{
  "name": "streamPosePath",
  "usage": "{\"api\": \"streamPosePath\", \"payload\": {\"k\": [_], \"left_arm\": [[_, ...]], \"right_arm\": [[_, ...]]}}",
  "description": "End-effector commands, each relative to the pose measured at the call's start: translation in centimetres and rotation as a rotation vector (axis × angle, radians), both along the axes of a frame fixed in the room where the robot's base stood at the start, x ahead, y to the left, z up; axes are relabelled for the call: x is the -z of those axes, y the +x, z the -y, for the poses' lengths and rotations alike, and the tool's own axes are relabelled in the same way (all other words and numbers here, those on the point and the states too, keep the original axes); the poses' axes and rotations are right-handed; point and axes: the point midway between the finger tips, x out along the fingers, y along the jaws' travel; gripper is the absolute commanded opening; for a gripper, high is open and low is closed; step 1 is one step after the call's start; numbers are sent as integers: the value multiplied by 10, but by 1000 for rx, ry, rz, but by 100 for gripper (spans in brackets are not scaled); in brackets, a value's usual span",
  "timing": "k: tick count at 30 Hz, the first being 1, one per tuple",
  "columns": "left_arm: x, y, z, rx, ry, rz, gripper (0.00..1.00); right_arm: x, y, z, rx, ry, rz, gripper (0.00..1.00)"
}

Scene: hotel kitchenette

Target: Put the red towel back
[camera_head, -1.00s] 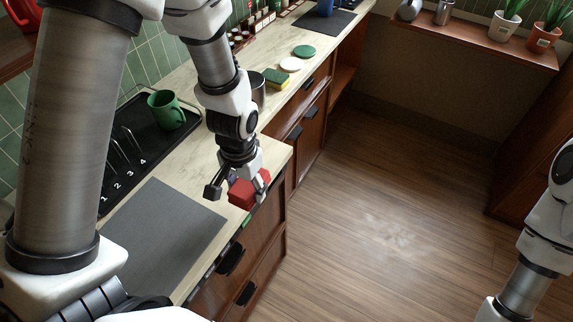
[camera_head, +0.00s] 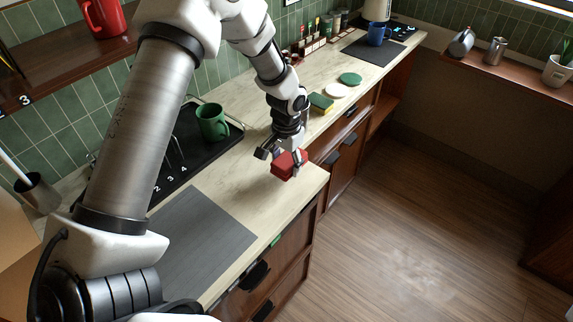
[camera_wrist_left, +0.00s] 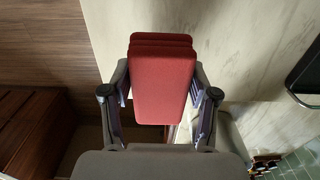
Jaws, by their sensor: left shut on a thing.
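The red towel (camera_head: 285,166) is a small folded block. My left gripper (camera_head: 279,159) is shut on it and holds it near the front edge of the counter (camera_head: 306,178). In the left wrist view the towel (camera_wrist_left: 162,80) shows its folded layers at the top and sits between the two fingers of the left gripper (camera_wrist_left: 160,103). The head view does not clearly show how far the towel is above the counter. My right gripper is not in view.
A green mug (camera_head: 212,122) stands on the black numbered tray (camera_head: 172,165). A grey mat (camera_head: 200,243) lies on the near counter. Farther along are a sponge (camera_head: 320,104), a white disc (camera_head: 336,90) and a green disc (camera_head: 350,79). Wooden drawers (camera_head: 275,262) are below.

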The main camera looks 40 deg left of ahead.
Motion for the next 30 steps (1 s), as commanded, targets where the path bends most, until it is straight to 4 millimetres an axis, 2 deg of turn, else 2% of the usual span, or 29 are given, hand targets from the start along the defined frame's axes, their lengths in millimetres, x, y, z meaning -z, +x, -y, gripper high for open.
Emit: {"api": "streamPosePath", "payload": {"k": [3,6,14,15,17,26,30], "left_arm": [[18,-2,0,1,0,-6,27],[28,-2,0,1,0,-3,27],[32,-1,1,0,-1,-2,27],[32,-1,1,0,-1,-1,63],[32,-1,1,0,-1,-1,84],[31,-1,1,0,-1,-1,84],[22,0,1,0,-1,2,84]], "right_arm": [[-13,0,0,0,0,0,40],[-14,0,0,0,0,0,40],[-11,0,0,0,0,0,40],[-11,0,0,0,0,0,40],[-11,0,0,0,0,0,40],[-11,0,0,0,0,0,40],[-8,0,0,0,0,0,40]]}}
